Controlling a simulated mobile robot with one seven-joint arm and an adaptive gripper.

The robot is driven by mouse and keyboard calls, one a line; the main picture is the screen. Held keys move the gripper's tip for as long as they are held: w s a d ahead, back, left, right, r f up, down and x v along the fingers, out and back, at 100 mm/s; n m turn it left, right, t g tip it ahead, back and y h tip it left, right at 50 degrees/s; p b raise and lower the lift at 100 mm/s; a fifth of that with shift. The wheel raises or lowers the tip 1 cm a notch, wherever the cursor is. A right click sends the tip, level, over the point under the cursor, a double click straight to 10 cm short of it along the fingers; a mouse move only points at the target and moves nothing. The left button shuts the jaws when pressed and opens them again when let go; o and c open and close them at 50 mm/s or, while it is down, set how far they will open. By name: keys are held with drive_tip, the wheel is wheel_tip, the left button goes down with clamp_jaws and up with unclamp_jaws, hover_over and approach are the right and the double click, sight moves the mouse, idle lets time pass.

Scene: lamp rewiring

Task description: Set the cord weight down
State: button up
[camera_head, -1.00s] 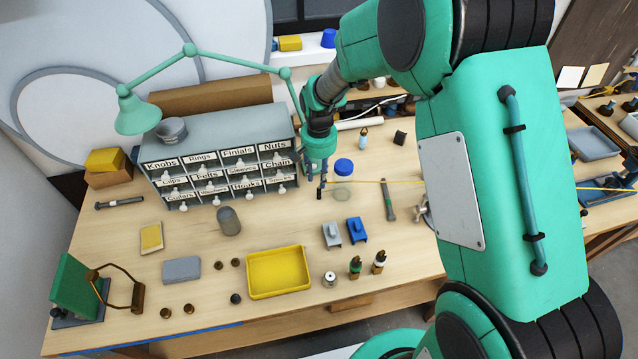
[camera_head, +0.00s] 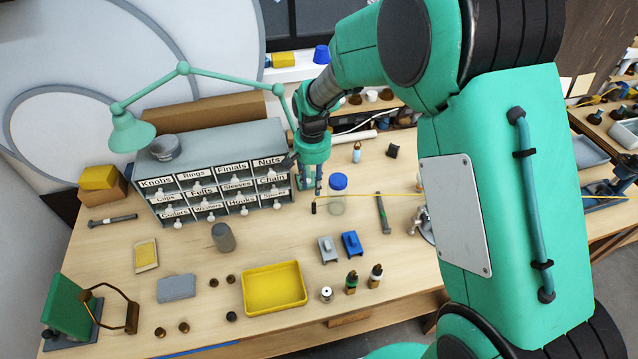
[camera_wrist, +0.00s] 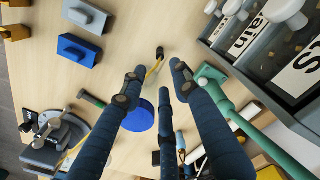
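The small dark weight (camera_head: 314,207) at the end of a yellow cord (camera_head: 380,194) appears to stand on the wooden table, left of a blue-lidded jar (camera_head: 337,196). In the wrist view the weight (camera_wrist: 160,52) lies beyond my fingertips, and the cord runs from it behind one finger. My gripper (camera_head: 309,187) is above and slightly behind the weight, in front of the drawer cabinet's right end. The weight looks clear of the fingers.
The labelled drawer cabinet (camera_head: 220,135) stands close to the left of my gripper. A green-handled tool (camera_head: 383,213) lies right of the jar. Grey (camera_head: 328,250) and blue (camera_head: 351,244) blocks and a yellow tray (camera_head: 274,288) are nearer the front. Some table left of the blocks is clear.

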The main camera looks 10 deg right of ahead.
drive_tip(key=shift+r, duration=0.1)
drive_tip(key=s+d+r+n+t, duration=0.1)
drive_tip(key=s+d+r, duration=0.1)
drive_tip(key=s+r, duration=0.6)
drive_tip(key=s+d+r+n+t, duration=0.15)
drive_tip(key=s+r, duration=0.35)
drive_tip(key=r, duration=0.7)
drive_tip(key=s+d+r+t, duration=0.1)
drive_tip(key=s+r, duration=0.2)
drive_tip(key=s, duration=0.6)
drive_tip(key=s+d+r+n+t, duration=0.1)
drive_tip(key=s+r, duration=0.3)
drive_tip(key=s, duration=0.6)
drive_tip(key=shift+t, duration=0.55)
drive_tip(key=shift+s, duration=0.1)
wheel_tip(320, 180, down, 5)
drive_tip(key=b, duration=0.5)
drive_tip(key=shift+f, duration=0.1)
